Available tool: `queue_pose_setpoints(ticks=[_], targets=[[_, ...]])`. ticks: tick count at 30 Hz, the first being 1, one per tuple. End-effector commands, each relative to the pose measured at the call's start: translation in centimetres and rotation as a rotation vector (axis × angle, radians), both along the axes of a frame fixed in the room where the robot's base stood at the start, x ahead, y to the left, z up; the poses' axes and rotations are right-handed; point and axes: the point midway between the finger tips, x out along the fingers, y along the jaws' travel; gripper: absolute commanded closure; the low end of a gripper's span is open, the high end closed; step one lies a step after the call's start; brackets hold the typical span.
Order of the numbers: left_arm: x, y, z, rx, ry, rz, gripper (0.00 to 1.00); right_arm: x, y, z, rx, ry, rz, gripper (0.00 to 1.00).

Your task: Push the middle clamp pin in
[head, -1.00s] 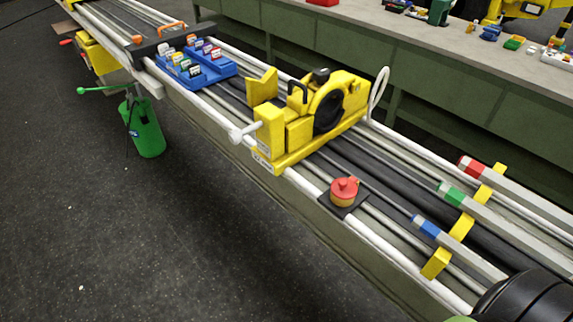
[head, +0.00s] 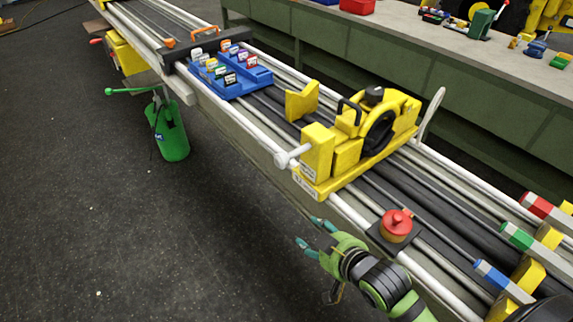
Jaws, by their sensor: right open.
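The yellow clamp (head: 345,150) sits across the rails in the middle of the head view. Its pale pin (head: 291,156), with a round knob end, sticks out of the yellow block on the clamp's near left side. How deep the pin sits in the block cannot be told. My right gripper (head: 309,233), with green fingers, is in front of the rails, below and slightly right of the pin and apart from it. It is open, with nothing between its fingers. My left gripper is not in view.
A red round button (head: 396,225) on a dark plate lies on the rails right of my gripper. A blue tray (head: 230,82) of labelled pieces is up the rails. Bars with red, green and blue bands lie at right. Open floor (head: 170,240) is at left.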

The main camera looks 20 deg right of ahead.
Motion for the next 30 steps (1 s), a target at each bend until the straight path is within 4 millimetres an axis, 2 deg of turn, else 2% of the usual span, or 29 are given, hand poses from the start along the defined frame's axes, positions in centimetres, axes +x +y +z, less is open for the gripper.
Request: queue_pose_setpoints(ticks=[1,6,9,12,17,24,30], targets=[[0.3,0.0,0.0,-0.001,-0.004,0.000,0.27,1.3,0.0,1.4,0.014,-0.073,0.015,0.47],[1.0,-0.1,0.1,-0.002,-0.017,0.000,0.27,4.8,0.1,6.7,0.097,-0.322,0.074,0.47],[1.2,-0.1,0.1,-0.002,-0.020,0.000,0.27,5.9,0.2,9.4,0.144,-0.441,0.106,0.47],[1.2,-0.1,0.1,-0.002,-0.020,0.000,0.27,6.4,0.2,11.0,0.171,-0.510,0.128,0.47],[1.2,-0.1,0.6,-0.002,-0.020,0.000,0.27,7.6,0.5,12.0,0.188,-0.545,0.136,0.47],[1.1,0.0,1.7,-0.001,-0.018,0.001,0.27,10.9,1.7,12.1,0.188,-0.543,0.136,0.47],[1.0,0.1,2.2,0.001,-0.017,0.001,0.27,12.8,2.5,11.9,0.187,-0.540,0.136,0.47]])
